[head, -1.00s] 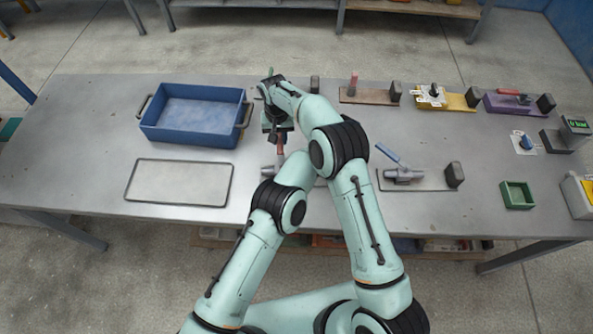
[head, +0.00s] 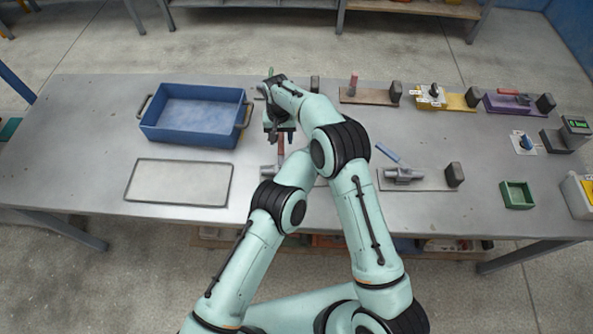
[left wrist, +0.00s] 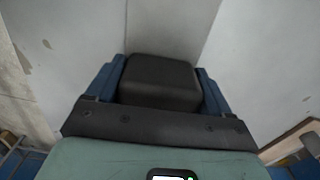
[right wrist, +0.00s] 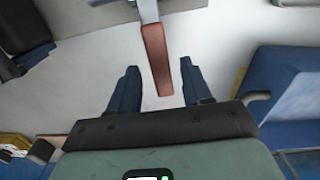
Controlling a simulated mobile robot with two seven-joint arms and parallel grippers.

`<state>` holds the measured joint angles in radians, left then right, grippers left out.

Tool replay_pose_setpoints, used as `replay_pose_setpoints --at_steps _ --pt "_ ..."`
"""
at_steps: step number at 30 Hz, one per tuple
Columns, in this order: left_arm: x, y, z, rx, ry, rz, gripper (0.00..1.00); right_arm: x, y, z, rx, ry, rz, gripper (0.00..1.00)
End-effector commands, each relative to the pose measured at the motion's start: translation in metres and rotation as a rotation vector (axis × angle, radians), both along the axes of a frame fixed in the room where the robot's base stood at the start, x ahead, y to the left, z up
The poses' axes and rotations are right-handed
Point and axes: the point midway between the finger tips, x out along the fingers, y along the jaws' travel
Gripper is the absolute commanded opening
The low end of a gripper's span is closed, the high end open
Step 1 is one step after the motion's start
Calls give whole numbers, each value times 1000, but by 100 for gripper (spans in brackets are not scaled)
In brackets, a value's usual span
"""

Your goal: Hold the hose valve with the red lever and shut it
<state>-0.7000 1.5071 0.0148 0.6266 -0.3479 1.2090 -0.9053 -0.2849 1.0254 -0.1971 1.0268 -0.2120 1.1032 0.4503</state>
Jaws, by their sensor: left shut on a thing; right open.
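My left gripper (left wrist: 160,72) is shut on a dark block (left wrist: 160,80), seemingly the valve's holding block. In the head view the left gripper is hidden behind my right arm.
A blue bin (head: 197,142) and a flat light tray (head: 160,202) are at the left. Another valve, with a blue lever (head: 388,153), stands to the right. More levers on boards line the back, with a green box (head: 530,203) at the right.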

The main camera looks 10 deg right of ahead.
Motion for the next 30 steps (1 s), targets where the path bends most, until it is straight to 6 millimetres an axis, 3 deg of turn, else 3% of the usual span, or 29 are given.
replay_pose_setpoints --at_steps 5,18,24,30 --pt "0 0 1 0 -1 -1 32 1 1 12 1 -3 1 49" --pt "0 -1 1 -1 -1 -1 32 1 0 99 1 -4 0 49" --pt "0 -1 1 -1 -2 -1 32 0 0 118 1 -1 0 49" --pt "0 -1 1 -1 -2 -1 32 0 0 121 0 0 0 49"
